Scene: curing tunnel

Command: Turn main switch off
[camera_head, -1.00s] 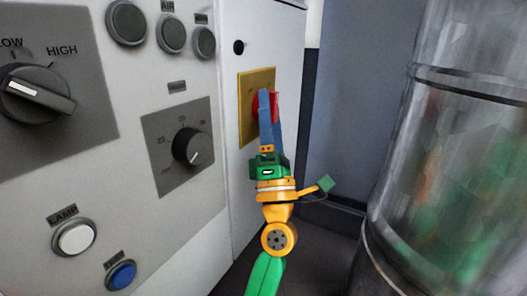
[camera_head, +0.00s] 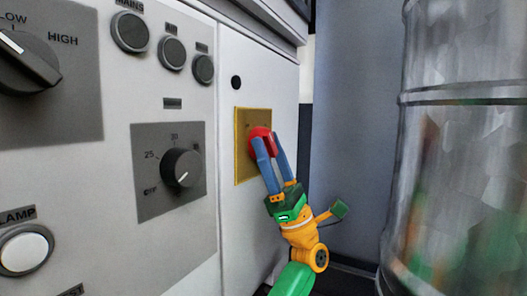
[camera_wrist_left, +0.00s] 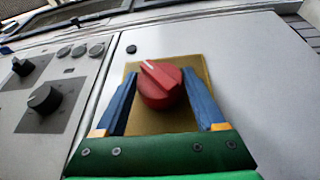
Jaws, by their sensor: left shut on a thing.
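The main switch is a red round knob (camera_head: 260,131) on a yellow plate (camera_head: 243,165), on the side panel of the white cabinet. My left gripper (camera_head: 269,144) reaches up to it from below right, its blue fingers shut on the knob. In the left wrist view the red knob (camera_wrist_left: 161,90) sits between the two fingers (camera_wrist_left: 159,80), with the yellow plate (camera_wrist_left: 160,125) behind it. A raised grip with a white mark points to the upper left there. The fingers hide part of the knob in the head view. My right gripper is not in view.
The front panel on the left carries a grey dial (camera_head: 181,168), a LOW/HIGH dial (camera_head: 25,62), dark round buttons (camera_head: 172,53) and a white lamp button (camera_head: 25,250). A large clear cylinder (camera_head: 455,150) stands at the right. A grey panel (camera_head: 350,130) is behind my gripper.

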